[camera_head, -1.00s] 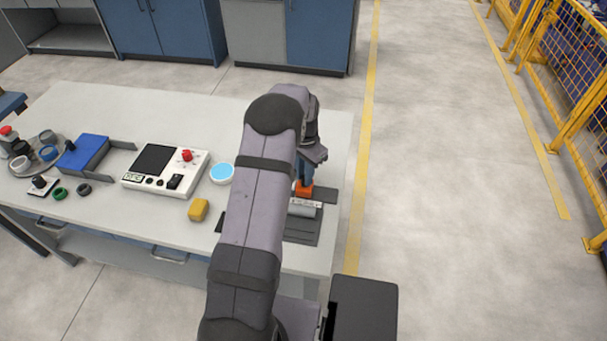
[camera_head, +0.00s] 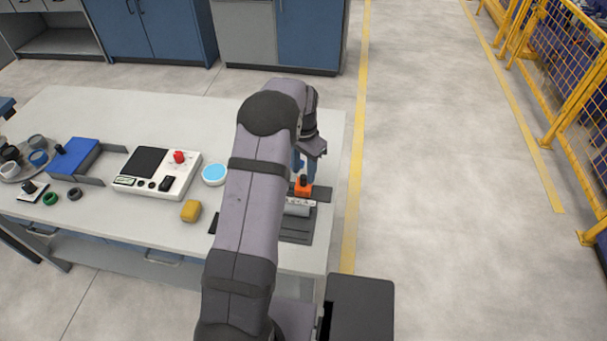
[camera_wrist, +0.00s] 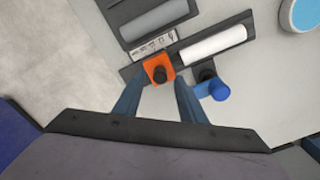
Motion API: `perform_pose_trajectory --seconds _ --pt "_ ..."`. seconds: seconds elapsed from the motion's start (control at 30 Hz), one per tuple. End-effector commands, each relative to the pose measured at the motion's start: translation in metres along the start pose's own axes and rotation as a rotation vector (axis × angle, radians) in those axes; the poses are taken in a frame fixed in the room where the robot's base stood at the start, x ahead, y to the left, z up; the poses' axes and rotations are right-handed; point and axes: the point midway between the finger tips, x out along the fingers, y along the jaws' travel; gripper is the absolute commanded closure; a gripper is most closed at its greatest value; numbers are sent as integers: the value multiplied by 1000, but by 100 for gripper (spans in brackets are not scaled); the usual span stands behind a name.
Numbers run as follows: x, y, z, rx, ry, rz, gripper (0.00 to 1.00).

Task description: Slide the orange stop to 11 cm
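The orange stop (camera_head: 303,190), with a black knob on top, sits on the dark rail at the table's right end. In the wrist view the orange stop (camera_wrist: 150,67) lies beside a white printed scale (camera_wrist: 155,45); its marks are too small to read. My gripper (camera_head: 305,172) is above the stop. In the wrist view my gripper (camera_wrist: 160,85) has its two blue fingers apart, one on each side of the stop's near part, with nothing held between them. Part of the rail is hidden by my arm in the head view.
A white pipe (camera_wrist: 212,45) lies on a dark holder, with a blue knob (camera_wrist: 216,91) just below it. A grey pipe (camera_wrist: 152,20) lies in a dark tray. A blue-topped round dish (camera_head: 214,174), yellow block (camera_head: 190,211) and control box (camera_head: 157,172) stand to the left.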

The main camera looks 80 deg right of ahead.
Motion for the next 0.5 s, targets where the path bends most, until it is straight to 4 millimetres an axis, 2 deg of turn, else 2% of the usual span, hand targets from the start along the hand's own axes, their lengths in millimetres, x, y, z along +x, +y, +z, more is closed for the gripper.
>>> perform_pose_trajectory --seconds 0.3,0.5 --pt "-41 0 -1 0 2 -2 63" --pt "-53 1 -1 0 1 -2 63"
